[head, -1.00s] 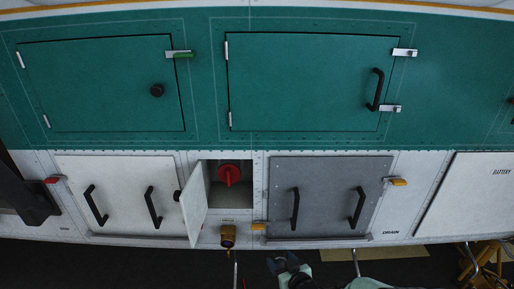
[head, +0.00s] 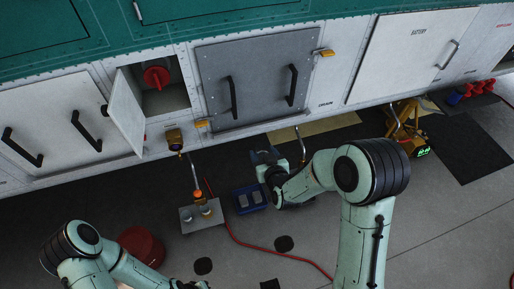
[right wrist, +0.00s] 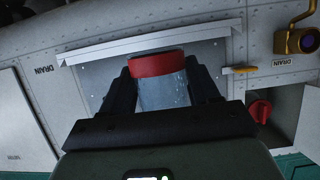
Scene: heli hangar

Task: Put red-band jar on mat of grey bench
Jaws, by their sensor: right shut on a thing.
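The red-band jar (right wrist: 161,82) shows in the right wrist view as a clear, greyish jar with a wide red band at its top end. It sits between the two dark fingers of my right gripper (right wrist: 163,92), which is shut on it. In the head view my right gripper (head: 264,163) is over the floor in front of the grey panel; the jar is hard to make out there. My left arm is at the lower left of the head view and runs off the bottom edge; its fingers do not show. I cannot make out a grey bench with a mat.
A small grey stand (head: 187,221) with small items and a blue tray (head: 249,197) are on the floor side near my right gripper. A red round container (head: 141,246), a red hose (head: 265,246) and a yellow device (head: 415,147) are also there. An open white door (head: 126,112) juts out.

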